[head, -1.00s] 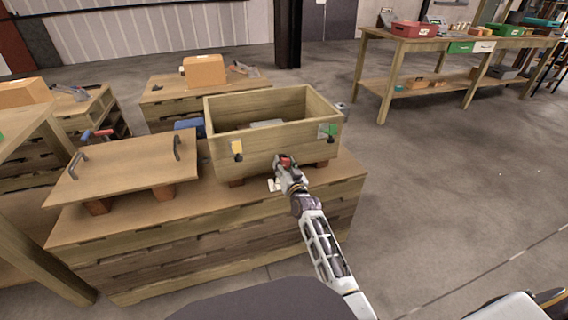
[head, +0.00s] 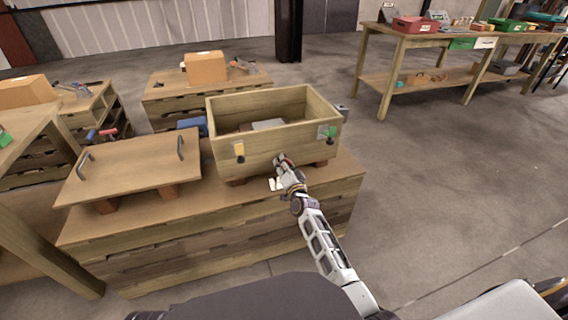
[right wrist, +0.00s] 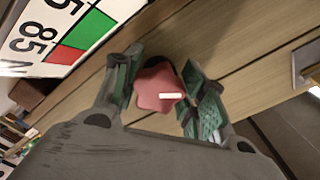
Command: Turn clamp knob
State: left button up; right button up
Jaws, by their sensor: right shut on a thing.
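A red star-shaped clamp knob (right wrist: 158,88) with a short white mark sits between the two fingers of my right gripper (right wrist: 160,92) in the right wrist view. The gripper is shut on it. In the head view my right gripper (head: 283,161) is at the lower front wall of the open wooden crate (head: 262,152). A dial card (right wrist: 62,32) with large numbers and green and red fields shows beside the knob in the wrist view. My left gripper is not in view.
The crate rests on blocks on a wooden pallet bench (head: 215,222). A wooden lid (head: 128,170) with two dark handles lies to its left. The floor to the right is clear.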

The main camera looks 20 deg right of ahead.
jog(key=m, duration=0.5)
jog(key=shift+r+m+p, duration=0.1)
jog(key=shift+m+p, duration=0.2)
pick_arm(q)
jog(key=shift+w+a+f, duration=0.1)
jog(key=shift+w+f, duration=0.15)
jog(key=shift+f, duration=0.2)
pick_arm(e)
jog(key=shift+m, duration=1.3)
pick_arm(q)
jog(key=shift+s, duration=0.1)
pick_arm(e)
jog(key=o, duration=1)
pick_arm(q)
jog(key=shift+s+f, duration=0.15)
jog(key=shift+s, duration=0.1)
pick_arm(e)
jog(key=shift+o, duration=0.2)
